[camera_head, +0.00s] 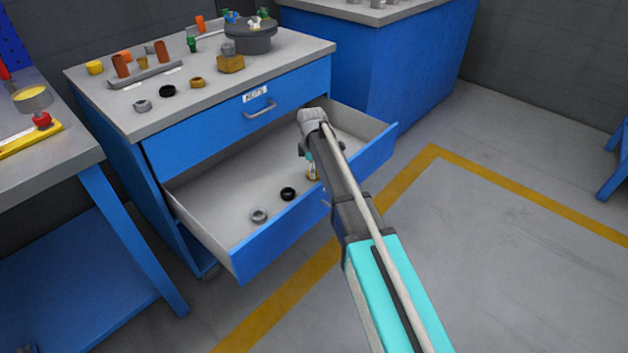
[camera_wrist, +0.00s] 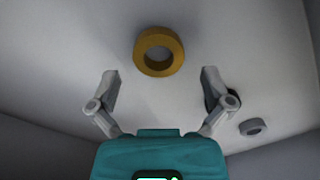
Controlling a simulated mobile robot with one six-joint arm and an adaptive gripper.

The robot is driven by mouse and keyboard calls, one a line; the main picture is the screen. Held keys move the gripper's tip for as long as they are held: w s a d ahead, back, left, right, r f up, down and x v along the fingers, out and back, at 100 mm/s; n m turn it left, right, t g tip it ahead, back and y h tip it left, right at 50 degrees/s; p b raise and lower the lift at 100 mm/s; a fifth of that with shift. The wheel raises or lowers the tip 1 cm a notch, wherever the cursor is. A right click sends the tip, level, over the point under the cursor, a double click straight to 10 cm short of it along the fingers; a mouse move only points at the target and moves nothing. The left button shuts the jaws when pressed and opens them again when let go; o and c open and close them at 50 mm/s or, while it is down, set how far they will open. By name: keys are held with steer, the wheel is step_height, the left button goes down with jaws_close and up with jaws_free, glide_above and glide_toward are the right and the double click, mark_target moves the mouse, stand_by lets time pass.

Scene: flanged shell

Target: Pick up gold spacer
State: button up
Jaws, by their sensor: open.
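The gold spacer is a thick ring (camera_wrist: 158,34) lying flat on the drawer floor in the wrist view. It sits a little beyond the gap between my fingertips, roughly centred, with nothing touching it. My gripper (camera_wrist: 160,84) is open and empty, one finger on each side of the picture. In the head view my arm reaches over the open drawer. A gold bit of the spacer (camera_head: 313,176) shows there near the drawer's front wall, mostly hidden by my gripper.
The drawer (camera_head: 215,205) also holds a black ring (camera_head: 288,194) and a grey ring (camera_head: 259,216). The front wall and sides of the drawer surround my gripper. The cabinet top (camera_head: 215,105) carries another gold ring (camera_head: 196,79) and several other parts.

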steer(key=shift+f+b, duration=0.5)
steer(key=shift+f, duration=0.25)
steer(key=shift+c, duration=0.3)
steer(key=c, duration=1.2)
steer(key=shift+r, duration=0.15)
step_height(320, 180, up, 10)
steer(key=p, duration=1)
